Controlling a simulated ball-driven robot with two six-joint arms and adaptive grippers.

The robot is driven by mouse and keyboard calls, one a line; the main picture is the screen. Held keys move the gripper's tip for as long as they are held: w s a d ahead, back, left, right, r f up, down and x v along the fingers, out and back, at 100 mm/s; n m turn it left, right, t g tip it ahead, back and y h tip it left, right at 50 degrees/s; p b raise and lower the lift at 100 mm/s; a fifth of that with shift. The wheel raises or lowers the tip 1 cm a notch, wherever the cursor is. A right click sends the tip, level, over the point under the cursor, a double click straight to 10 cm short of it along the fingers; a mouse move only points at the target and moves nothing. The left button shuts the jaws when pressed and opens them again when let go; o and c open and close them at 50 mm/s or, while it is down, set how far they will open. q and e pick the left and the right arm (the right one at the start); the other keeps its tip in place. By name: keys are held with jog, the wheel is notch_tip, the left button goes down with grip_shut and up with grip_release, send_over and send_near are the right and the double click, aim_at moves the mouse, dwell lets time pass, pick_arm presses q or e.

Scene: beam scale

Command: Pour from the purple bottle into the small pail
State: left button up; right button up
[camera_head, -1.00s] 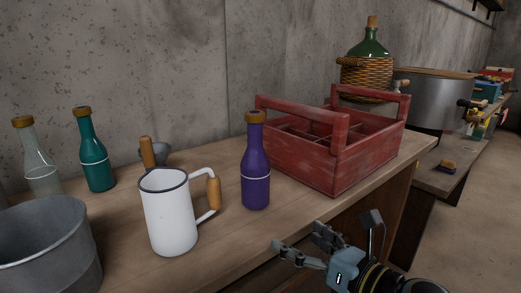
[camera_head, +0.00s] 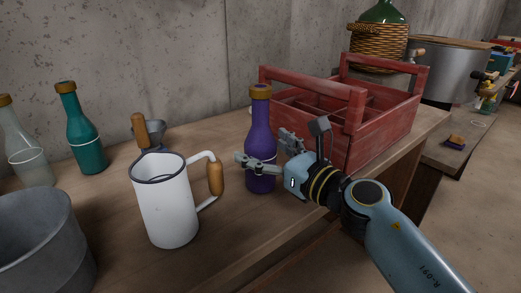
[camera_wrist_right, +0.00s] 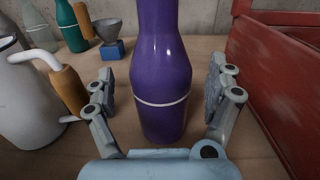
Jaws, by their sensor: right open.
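The purple bottle (camera_head: 260,130) stands upright on the workbench, with a brown cap and a pale ring around its body. In the right wrist view the purple bottle (camera_wrist_right: 162,75) stands between the spread fingers of my right gripper (camera_wrist_right: 162,88), with a gap on each side. In the head view my right gripper (camera_head: 265,152) reaches in from the right, in front of the bottle and partly covering its lower body. A grey metal pail (camera_head: 40,240) stands at the lower left, cut off by the picture edge. My left gripper is out of view.
A white enamel jug (camera_head: 167,205) with a wooden handle stands left of the bottle. A red wooden crate (camera_head: 390,120) is close on the right. A teal bottle (camera_head: 80,130), a clear bottle (camera_head: 24,150) and a small grey funnel-like thing (camera_head: 152,133) stand behind.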

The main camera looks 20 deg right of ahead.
aim_at(266, 126)
jog(key=shift+x, duration=0.85)
jog(key=c, duration=1.8)
notch_tip(266, 126, up, 5)
jog(key=p, duration=0.3)
jog(key=s+d+r+p, duration=0.2)
jog(key=s+d+r, duration=0.4)
jog(key=s+d, duration=0.2)
jog(key=shift+d+p, duration=0.35)
